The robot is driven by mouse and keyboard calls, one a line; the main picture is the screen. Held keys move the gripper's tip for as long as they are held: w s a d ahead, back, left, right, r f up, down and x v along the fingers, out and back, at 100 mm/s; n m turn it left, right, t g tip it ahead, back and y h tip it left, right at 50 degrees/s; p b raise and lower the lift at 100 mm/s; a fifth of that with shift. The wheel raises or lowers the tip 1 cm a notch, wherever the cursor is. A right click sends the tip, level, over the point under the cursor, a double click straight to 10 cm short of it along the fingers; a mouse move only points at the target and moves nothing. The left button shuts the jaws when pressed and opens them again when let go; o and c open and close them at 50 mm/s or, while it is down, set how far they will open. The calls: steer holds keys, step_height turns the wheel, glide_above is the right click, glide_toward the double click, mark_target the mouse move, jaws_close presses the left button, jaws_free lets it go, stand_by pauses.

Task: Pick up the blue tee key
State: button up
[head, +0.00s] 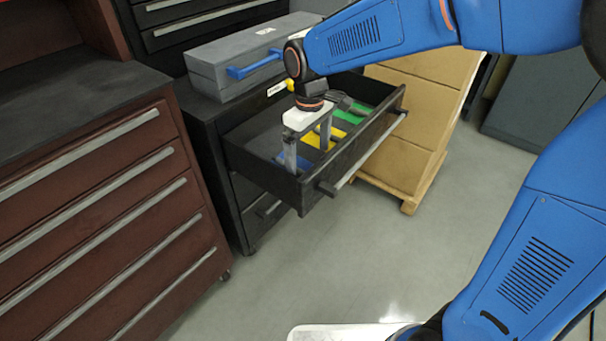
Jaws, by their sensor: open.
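My gripper (308,158) points down into the open black drawer (345,155), with its two grey fingers apart. Nothing shows clearly between them. A blue patch (288,160) lies in the drawer behind and beside the nearer finger, partly hidden by it. I cannot tell whether this patch is the blue tee key or a coloured tray section. No clear tee shape shows.
Yellow (333,135) and green (353,114) patches lie farther right in the drawer. A dark red cabinet (85,185) is at left, stacked cartons (420,115) at right. The floor in front is clear.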

steer(key=shift+a+f, duration=0.1)
steer(key=shift+f, duration=2.9)
steer(key=c, duration=1.1)
